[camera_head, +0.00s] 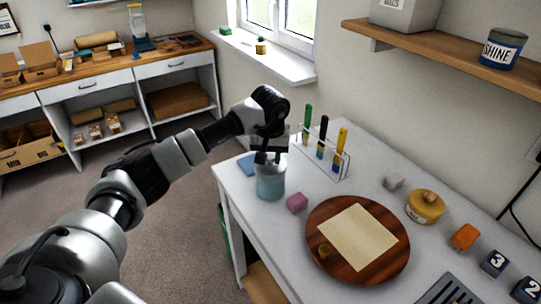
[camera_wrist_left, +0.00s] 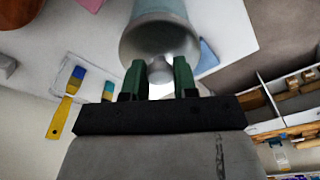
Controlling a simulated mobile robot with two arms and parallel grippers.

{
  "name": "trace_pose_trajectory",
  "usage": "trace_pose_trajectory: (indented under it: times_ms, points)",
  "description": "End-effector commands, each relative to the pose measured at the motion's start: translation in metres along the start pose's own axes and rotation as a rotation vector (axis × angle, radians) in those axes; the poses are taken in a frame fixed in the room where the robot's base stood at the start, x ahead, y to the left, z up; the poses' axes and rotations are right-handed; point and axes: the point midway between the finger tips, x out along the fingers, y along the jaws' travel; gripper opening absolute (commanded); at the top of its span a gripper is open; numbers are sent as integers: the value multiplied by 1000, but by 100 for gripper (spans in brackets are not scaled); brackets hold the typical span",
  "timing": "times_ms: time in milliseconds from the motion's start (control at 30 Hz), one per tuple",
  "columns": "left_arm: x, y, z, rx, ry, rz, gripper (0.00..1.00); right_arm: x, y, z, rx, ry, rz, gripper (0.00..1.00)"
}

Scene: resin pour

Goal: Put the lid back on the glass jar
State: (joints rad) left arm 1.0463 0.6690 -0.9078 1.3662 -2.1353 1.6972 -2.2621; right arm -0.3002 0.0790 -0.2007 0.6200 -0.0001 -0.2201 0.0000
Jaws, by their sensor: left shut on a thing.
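The glass jar (camera_head: 270,185) is pale blue-green and stands upright near the left end of the white table. My left gripper (camera_head: 268,156) is right above its mouth, pointing down. In the left wrist view, my left gripper (camera_wrist_left: 160,78) has its green fingers shut on the knob of the round greyish lid (camera_wrist_left: 150,42). The lid lines up with the jar (camera_wrist_left: 165,8) behind it. I cannot tell whether the lid rests on the rim or hangs just above it. My right gripper is in neither view.
A clear rack (camera_head: 333,163) with several coloured tools stands behind the jar. A pink block (camera_head: 297,202) and a blue cloth (camera_head: 247,164) lie close by. A round wooden board (camera_head: 395,265) with a paper sheet and a yellow pot (camera_head: 425,209) are to the right.

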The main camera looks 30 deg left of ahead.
Motion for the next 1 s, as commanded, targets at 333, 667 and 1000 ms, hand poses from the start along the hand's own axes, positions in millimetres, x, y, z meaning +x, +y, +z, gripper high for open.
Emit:
trace_pose_trajectory:
  times_ms: [333, 667, 1000]
  points:
    - [0, 0, 0, 0, 0, 0, 5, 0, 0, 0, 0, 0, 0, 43]
    - [1, 0, 0, 0, -1, 0, 5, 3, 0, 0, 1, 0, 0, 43]
    - [1, 0, 0, 0, -1, 0, 42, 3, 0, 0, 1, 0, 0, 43]
